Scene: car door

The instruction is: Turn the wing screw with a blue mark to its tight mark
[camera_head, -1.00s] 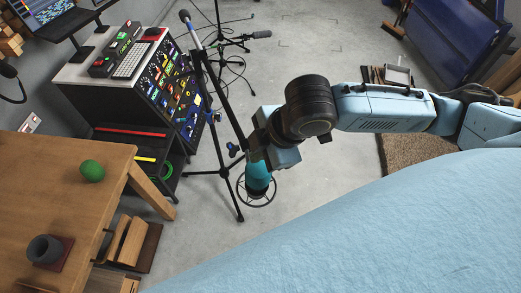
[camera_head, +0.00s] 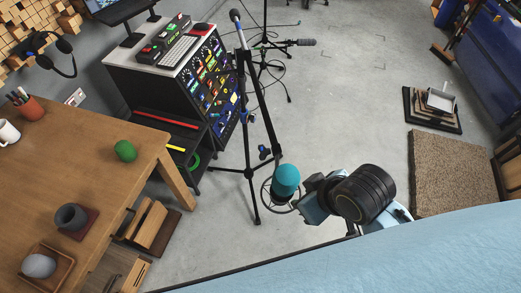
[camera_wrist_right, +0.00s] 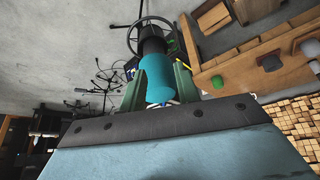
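A black tripod microphone stand (camera_head: 244,110) stands on the floor near the middle of the head view. Small blue parts show on it, one on the upper post (camera_head: 243,116) and one lower down (camera_head: 264,152); they are too small to tell which is the marked wing screw or where its marks are. My right gripper (camera_head: 308,196) is at the stand's lower right. In the right wrist view its two green fingers (camera_wrist_right: 158,88) flank a teal cylinder (camera_wrist_right: 158,78), which has a black neck and ring beyond it. Contact of both fingers is not clear. My left gripper is not in view.
Cables lie behind the stand. Bare floor (camera_head: 345,100) lies to the stand's right, before a brown mat (camera_head: 448,172).

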